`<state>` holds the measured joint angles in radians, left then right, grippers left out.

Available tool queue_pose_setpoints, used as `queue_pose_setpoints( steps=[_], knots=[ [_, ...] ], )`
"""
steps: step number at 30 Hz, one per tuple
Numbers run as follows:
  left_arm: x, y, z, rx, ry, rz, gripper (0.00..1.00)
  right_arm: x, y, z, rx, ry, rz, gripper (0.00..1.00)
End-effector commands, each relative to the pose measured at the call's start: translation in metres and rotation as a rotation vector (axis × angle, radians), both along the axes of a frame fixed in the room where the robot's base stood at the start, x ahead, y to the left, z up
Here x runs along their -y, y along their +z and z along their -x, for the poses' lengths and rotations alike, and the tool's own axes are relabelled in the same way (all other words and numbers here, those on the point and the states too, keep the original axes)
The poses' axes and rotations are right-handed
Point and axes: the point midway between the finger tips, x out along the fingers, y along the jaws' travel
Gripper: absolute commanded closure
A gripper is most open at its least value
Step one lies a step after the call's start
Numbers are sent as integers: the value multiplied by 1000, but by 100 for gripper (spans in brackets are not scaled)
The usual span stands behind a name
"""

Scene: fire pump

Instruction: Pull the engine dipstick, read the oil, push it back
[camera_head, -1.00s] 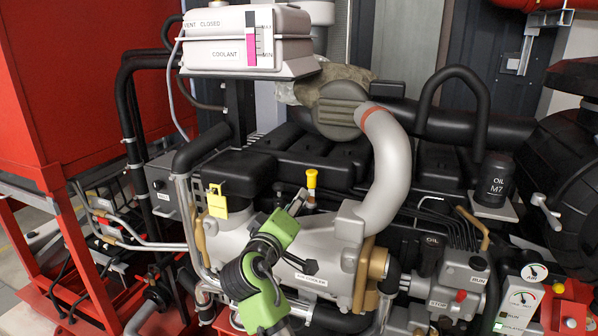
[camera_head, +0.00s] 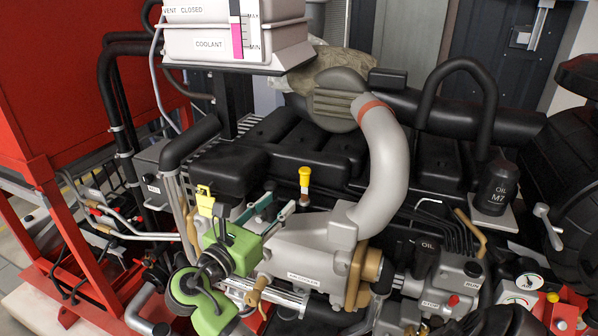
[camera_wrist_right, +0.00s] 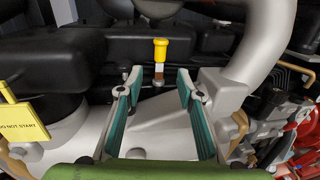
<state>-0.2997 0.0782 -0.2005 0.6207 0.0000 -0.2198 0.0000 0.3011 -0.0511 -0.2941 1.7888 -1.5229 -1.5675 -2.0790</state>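The engine dipstick shows as a yellow handle (camera_head: 305,177) upright on a short tube, behind the grey engine housing. It also shows in the right wrist view (camera_wrist_right: 160,49), with a brownish part under the yellow handle. My right gripper (camera_head: 277,206) is open and empty, its teal-padded fingers pointing at the dipstick from the left front. In the right wrist view, the open fingers (camera_wrist_right: 159,80) stand either side of the line to the dipstick, which is beyond the fingertips and untouched. My left gripper is not in view.
A thick grey pipe (camera_head: 385,165) curves close to the dipstick's right. Black engine covers (camera_head: 330,150) lie behind. The coolant tank (camera_head: 210,40) is upper left.

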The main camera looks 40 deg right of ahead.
Motion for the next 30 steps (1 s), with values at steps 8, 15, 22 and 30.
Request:
queue_pose_setpoints(
  steps=[8, 15, 22, 30],
  knots=[
    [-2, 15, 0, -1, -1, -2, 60, 34, 4, -10, -10, -4, 8, 66],
    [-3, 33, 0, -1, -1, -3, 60, 84, 5, -27, -8, -3, 7, 66],
    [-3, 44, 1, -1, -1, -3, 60, 118, 3, -39, -8, -1, 5, 66],
    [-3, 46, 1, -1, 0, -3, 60, 130, 0, -43, -6, 0, 2, 66]
  ],
)
